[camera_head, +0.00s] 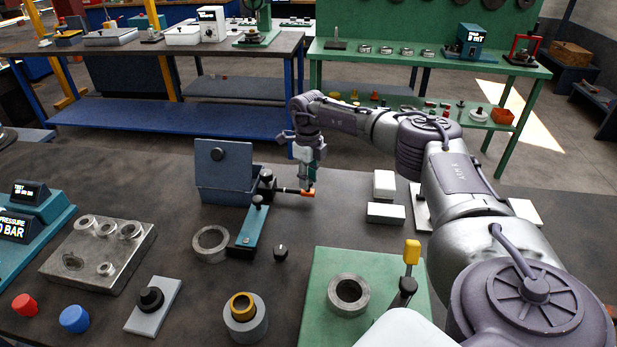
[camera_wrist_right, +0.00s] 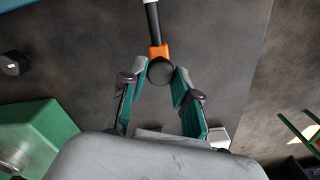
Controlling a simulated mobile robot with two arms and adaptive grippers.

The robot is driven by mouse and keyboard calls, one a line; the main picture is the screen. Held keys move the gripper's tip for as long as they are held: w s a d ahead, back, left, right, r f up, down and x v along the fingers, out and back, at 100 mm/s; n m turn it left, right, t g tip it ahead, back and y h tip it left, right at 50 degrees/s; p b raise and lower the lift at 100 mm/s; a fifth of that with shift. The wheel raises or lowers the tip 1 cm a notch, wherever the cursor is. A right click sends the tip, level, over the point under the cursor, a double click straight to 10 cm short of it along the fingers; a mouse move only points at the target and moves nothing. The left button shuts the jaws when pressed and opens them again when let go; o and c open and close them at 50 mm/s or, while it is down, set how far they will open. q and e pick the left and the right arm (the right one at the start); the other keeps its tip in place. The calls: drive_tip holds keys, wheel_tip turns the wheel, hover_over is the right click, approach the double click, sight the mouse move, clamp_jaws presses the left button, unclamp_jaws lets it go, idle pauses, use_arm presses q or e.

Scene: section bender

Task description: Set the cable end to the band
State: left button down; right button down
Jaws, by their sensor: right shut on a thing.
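A thin dark rod (camera_head: 288,190) reaches right from the black clamp-like part beside a blue-grey box (camera_head: 222,175). It ends in an orange piece (camera_head: 308,193); the wrist view shows this orange piece (camera_wrist_right: 159,51) with a dark round end (camera_wrist_right: 161,71) below it. My right gripper (camera_wrist_right: 161,78) is shut on that dark round end, one teal finger on each side, with the orange piece just beyond the fingertips. In the head view my right gripper (camera_head: 309,181) points down over the rod's tip. I cannot make out a separate band. My left gripper is out of view.
A teal lever fixture (camera_head: 251,226) and a small black knob (camera_head: 281,252) stand left of the gripper. White blocks (camera_head: 385,213) lie to its right. A green plate (camera_head: 325,275) with a metal ring is nearer. The dark bench between them is clear.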

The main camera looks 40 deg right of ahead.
drive_tip(key=shift+w+a+b, duration=0.2)
drive_tip(key=shift+w+a, duration=0.4)
drive_tip(key=shift+w, duration=0.15)
drive_tip(key=shift+w+a+b, duration=0.15)
drive_tip(key=shift+w+a, duration=0.4)
drive_tip(key=shift+w, duration=0.2)
drive_tip(key=c, duration=0.8)
unclamp_jaws()
drive_tip(key=shift+s+d+r, duration=0.1)
drive_tip(key=shift+s+d, duration=0.1)
drive_tip(key=shift+s, duration=0.1)
drive_tip(key=shift+c, duration=0.2)
wheel_tip(320, 180, up, 12)
